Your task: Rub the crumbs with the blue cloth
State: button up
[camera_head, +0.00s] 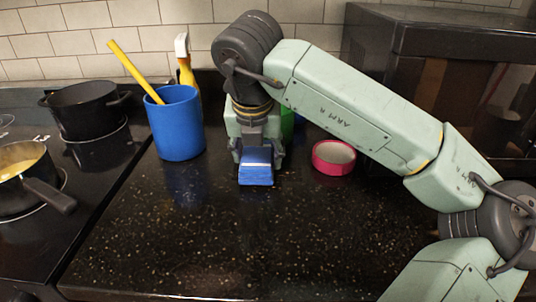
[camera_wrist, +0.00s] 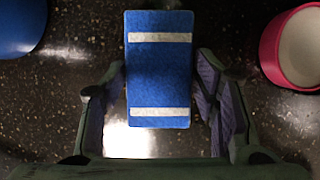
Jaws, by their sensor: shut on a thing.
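The blue cloth (camera_head: 256,176) is a flat blue block with pale stripes, at the middle of the dark countertop in the head view. In the wrist view the cloth (camera_wrist: 160,75) lies lengthwise between my gripper's fingers. My gripper (camera_head: 257,157) points down and is shut on the cloth; its fingers flank the sides in the wrist view (camera_wrist: 160,88). Whether the cloth touches the counter is hard to tell. Pale specks (camera_head: 215,240) are scattered over the counter; I cannot tell crumbs from the stone's own pattern.
A blue cup (camera_head: 178,125) with a yellow-handled tool stands left of my gripper. A yellow and white brush or bottle (camera_head: 185,62) is behind it. A pink round dish (camera_head: 333,158) sits to the right. Pots (camera_head: 87,108) stand on the stove at left. The front counter is clear.

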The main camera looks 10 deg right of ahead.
jog(key=shift+w+a+f+b, duration=0.1)
jog(key=shift+w+a+b, duration=0.1)
jog(key=shift+a, duration=0.4)
jog(key=shift+w+a+b, duration=0.15)
jog(key=shift+a+b, duration=0.1)
jog(key=shift+a, duration=0.4)
jog(key=shift+w+a+f+b, duration=0.1)
jog(key=shift+w+a+b, duration=0.1)
jog(key=shift+a, duration=0.4)
jog(key=shift+a+f, duration=0.1)
jog(key=shift+b, duration=0.45)
